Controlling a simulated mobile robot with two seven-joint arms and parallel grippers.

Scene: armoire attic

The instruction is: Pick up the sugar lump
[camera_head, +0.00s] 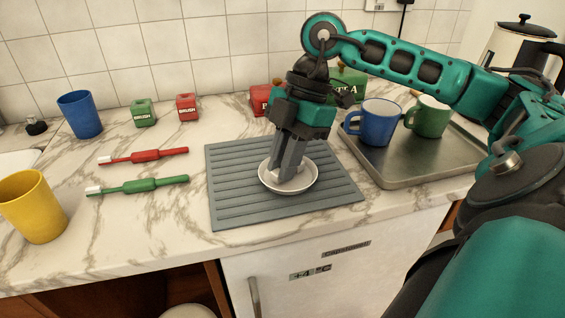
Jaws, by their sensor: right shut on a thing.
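A small white dish (311,186) stands on a grey ribbed mat (235,194) in the middle of the counter. My right gripper (287,172) points straight down into the dish from above. It is shut on a small pale thing that I take to be the sugar lump. The fingers mostly hide the lump, so its shape is unclear. I cannot tell whether it still touches the dish. My left gripper is not in view.
A metal tray (395,178) with a blue mug (375,124) and a green mug (428,117) stands right of the mat. A red box (262,98) and a green box (346,84) are behind. Two toothbrushes, a blue cup (79,115) and a yellow cup (33,208) are left.

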